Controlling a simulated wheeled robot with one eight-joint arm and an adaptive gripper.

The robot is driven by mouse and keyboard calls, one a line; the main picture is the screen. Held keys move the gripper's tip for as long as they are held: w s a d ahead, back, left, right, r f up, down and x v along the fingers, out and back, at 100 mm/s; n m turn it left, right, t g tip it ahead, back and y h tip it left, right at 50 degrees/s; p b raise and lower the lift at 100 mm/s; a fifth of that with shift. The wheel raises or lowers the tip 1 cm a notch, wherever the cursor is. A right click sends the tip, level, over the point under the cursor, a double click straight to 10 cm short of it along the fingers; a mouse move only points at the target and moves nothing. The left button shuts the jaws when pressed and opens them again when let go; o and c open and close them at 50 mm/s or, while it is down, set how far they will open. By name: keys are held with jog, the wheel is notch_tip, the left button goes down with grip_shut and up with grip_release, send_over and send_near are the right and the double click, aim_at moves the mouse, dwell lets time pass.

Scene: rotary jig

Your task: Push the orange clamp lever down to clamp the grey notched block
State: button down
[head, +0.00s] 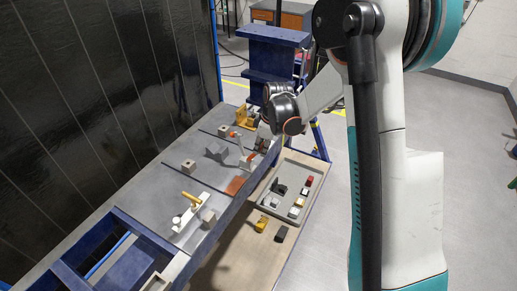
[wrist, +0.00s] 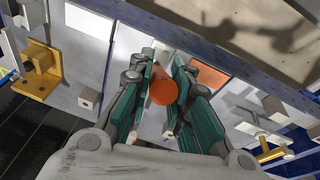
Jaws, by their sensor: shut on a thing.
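The orange clamp lever (wrist: 163,90) sits between the teal finger pads of my gripper (wrist: 163,95) in the wrist view, its rounded end toward the camera. The pads are shut on it. In the head view the lever shows as a small orange piece (head: 251,156) on a pale clamp, right beside my gripper (head: 261,146). A thin pale arm rises from this clamp to the left. The grey notched block cannot be told apart clearly at this clamp; my fingers hide much of it in the wrist view.
A yellow-handled clamp (head: 190,198) stands nearer on the bench, and a yellow bracket (head: 243,115) stands beyond. A cube with a hole (head: 188,165) stands on the grey plate. An orange patch (head: 236,186) lies near the edge. A tray (head: 267,204) of small parts is to the right.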

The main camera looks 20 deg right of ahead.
jog(key=s+d+f+t+y+b, duration=0.1)
jog(key=f+t+y+b, duration=0.3)
jog(key=b, duration=0.6)
jog(key=s+d+f+t+y+b, duration=0.2)
jog(key=f+t+y+b, duration=0.1)
jog(key=b, duration=0.8)
jog(key=shift+s+d+f+t+y, duration=0.25)
jog(key=shift+f+t+y, duration=0.25)
jog(key=shift+f, duration=0.45)
jog(key=c, duration=1.5)
grip_release()
jog(key=v, duration=1.2)
jog(key=shift+s+a+f, duration=0.1)
jog(key=shift+f, duration=0.05)
